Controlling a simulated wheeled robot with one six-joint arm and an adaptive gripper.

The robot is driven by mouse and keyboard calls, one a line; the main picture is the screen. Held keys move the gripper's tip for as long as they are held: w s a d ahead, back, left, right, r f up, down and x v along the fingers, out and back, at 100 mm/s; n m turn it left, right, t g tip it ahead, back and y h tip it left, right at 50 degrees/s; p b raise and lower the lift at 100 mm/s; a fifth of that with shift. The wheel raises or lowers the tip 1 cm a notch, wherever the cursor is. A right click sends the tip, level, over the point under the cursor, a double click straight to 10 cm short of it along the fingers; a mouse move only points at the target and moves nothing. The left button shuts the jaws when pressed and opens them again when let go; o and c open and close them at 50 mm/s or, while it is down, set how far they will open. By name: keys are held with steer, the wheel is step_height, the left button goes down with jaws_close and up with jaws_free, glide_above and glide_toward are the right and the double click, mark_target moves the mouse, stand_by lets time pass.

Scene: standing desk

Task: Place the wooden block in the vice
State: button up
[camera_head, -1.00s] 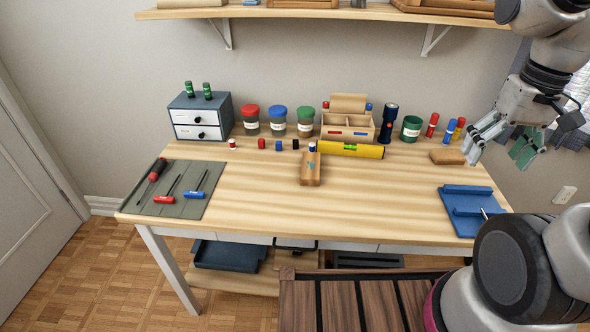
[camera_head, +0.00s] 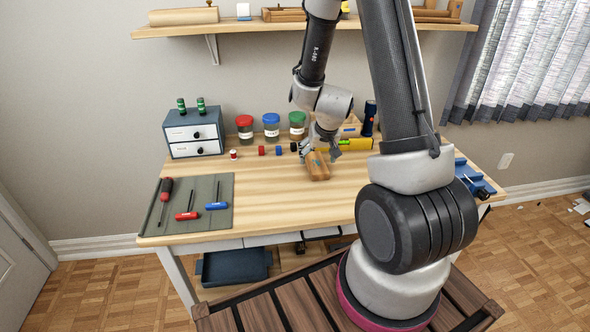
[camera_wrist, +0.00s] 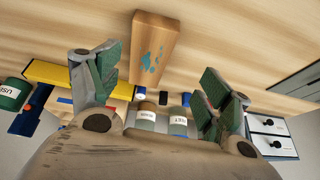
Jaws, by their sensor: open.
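The wooden block (camera_head: 318,168), with teal paint marks on its face, lies on the middle of the desk. In the wrist view the block (camera_wrist: 152,48) shows just beyond and between the fingers. My gripper (camera_head: 321,148) is open and empty, with its fingers pointing down at the block's far end. The wrist view shows both green-padded fingers of my gripper (camera_wrist: 160,75) spread wide, with no clear contact. The blue vice (camera_head: 473,180) is at the desk's right end, partly hidden behind my arm.
A yellow level (camera_head: 356,144) and a wooden organizer (camera_head: 350,127) stand close behind the block. Jars, small caps and a drawer box (camera_head: 194,133) line the back left. A grey mat (camera_head: 184,222) with screwdriver and hex keys lies left.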

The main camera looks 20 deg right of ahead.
mark_target(316, 161)
steer(key=shift+w+d+r+t+h, duration=0.3)
steer(key=shift+w+d+t, duration=0.1)
steer(key=shift+w+d, duration=0.2)
steer(key=shift+x, duration=1)
steer(key=x, duration=0.5)
steer(key=shift+d+f, duration=0.25)
steer(key=shift+f, duration=0.05)
steer(key=c, duration=1.3)
steer(key=shift+o, duration=0.2)
steer(key=shift+r, duration=0.15)
